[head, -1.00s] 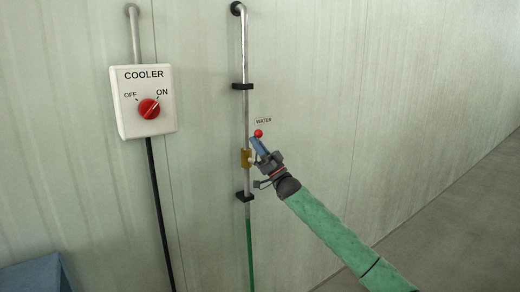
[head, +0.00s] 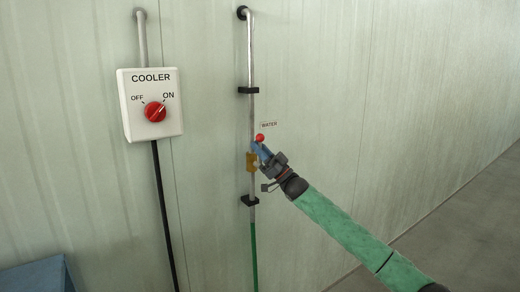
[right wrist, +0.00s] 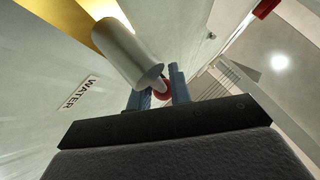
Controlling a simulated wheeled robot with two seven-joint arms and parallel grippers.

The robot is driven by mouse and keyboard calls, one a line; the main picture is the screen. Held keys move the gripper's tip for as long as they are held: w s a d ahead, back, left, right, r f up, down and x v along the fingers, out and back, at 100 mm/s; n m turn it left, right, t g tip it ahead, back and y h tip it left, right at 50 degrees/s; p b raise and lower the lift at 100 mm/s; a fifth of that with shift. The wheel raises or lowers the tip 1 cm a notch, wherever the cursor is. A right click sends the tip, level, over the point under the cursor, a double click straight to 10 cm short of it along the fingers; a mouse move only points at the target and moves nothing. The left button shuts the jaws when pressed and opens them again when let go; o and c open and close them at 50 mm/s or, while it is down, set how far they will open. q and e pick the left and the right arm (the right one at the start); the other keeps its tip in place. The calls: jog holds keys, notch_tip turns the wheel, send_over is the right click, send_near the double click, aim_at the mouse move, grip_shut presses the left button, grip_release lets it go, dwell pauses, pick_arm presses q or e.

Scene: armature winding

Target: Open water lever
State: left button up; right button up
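The water lever's red ball (head: 260,138) shows just left of and below the WATER label in the head view. The brass valve body (head: 252,161) is on the vertical pipe below it. My right gripper (head: 260,149) is at the lever, its blue fingertips just below the ball. In the right wrist view, the blue fingers (right wrist: 160,89) stand apart, and a red ball (right wrist: 163,88) shows in the gap between them, at the end of a grey cylinder (right wrist: 127,54). Whether the fingers touch it is unclear. My left gripper is out of view.
A white COOLER box (head: 151,104) with a red knob (head: 155,111) pointing toward ON hangs left of the pipe (head: 251,65). Black brackets (head: 249,90) hold the pipe to the wall. A blue object (head: 35,278) is at the lower left.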

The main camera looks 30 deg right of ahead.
jog(key=shift+o, duration=0.8)
